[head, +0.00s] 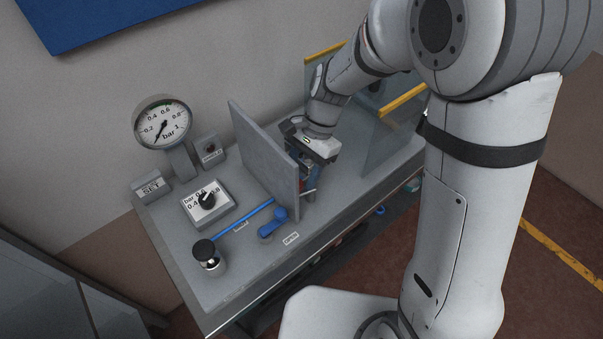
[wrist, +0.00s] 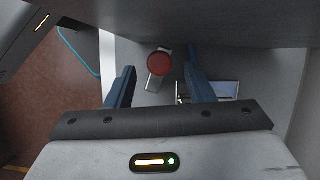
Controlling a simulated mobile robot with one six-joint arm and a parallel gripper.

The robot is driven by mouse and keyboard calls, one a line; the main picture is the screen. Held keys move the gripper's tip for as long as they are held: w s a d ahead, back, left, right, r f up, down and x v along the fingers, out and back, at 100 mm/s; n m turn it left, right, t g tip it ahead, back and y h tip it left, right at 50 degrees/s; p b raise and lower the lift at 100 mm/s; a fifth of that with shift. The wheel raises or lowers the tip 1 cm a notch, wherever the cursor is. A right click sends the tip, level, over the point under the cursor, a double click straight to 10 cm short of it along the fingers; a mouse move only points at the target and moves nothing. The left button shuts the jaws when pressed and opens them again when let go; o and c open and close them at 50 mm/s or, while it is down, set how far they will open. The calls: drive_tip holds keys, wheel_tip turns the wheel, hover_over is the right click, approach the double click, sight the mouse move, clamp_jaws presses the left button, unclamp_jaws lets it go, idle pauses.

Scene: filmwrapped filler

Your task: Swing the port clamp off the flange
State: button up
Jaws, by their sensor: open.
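My gripper (head: 306,178) is lowered beside the right face of an upright grey panel in the head view, which partly hides it. In the wrist view its two blue fingers (wrist: 160,74) are apart, with nothing held. A round dark red piece (wrist: 159,63) with a short grey bar lies between the fingertips in that view, apparently beyond them. I cannot tell for sure whether this is the port clamp or part of the flange. No clearly recognisable clamp or flange shows in the head view; the panel and my arm hide that area.
The grey panel (head: 266,160) stands close on the gripper's left. A clear screen with a yellow top edge (head: 402,101) stands to its right. Left of the panel are a gauge (head: 162,122), a dial box (head: 207,203), a blue lever (head: 273,223) and a black-capped knob (head: 204,250).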

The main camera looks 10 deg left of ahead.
drive_tip(key=shift+x, duration=1)
drive_tip(key=shift+c, duration=0.2)
